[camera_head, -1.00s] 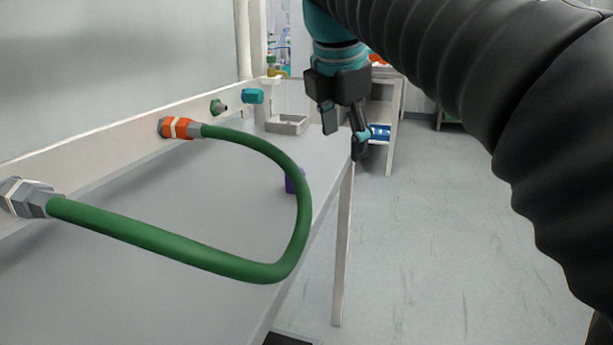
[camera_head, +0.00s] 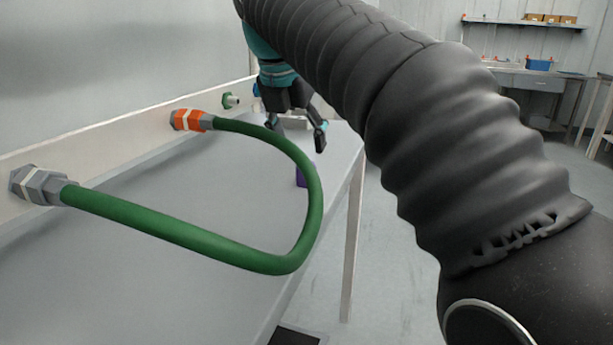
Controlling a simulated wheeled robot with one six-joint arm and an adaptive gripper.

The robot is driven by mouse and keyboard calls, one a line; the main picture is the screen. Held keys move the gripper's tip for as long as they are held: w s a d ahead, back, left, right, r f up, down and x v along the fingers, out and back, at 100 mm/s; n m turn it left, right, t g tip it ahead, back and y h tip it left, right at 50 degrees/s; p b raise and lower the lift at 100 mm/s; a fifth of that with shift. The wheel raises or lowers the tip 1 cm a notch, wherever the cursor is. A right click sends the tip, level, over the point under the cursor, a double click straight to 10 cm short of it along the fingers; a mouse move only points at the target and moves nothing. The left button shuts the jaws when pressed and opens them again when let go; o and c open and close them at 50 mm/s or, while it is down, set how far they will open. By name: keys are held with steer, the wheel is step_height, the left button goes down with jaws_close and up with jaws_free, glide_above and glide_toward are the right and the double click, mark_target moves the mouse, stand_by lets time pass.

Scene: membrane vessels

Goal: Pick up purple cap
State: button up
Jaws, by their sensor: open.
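The purple cap (camera_head: 302,177) stands on the grey bench top, just behind the right bend of the green hose, which partly hides it. My gripper (camera_head: 299,142) hangs with its fingers apart, above and a little behind the cap, and holds nothing that I can see. The gripper and the cap look apart. My arm crosses in front of the far part of the bench.
The green hose (camera_head: 316,215) loops out over the bench (camera_head: 170,275) from an orange-collared fitting (camera_head: 190,120) and a grey fitting (camera_head: 38,186). Floor is open right of the bench.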

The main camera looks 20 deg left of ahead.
mark_target(305, 164)
steer(key=shift+b+x, duration=0.9)
steer(key=shift+x, duration=2.4)
steer(key=shift+s+d, duration=0.1)
steer(key=shift+d, duration=0.1)
steer(key=c, duration=1.1)
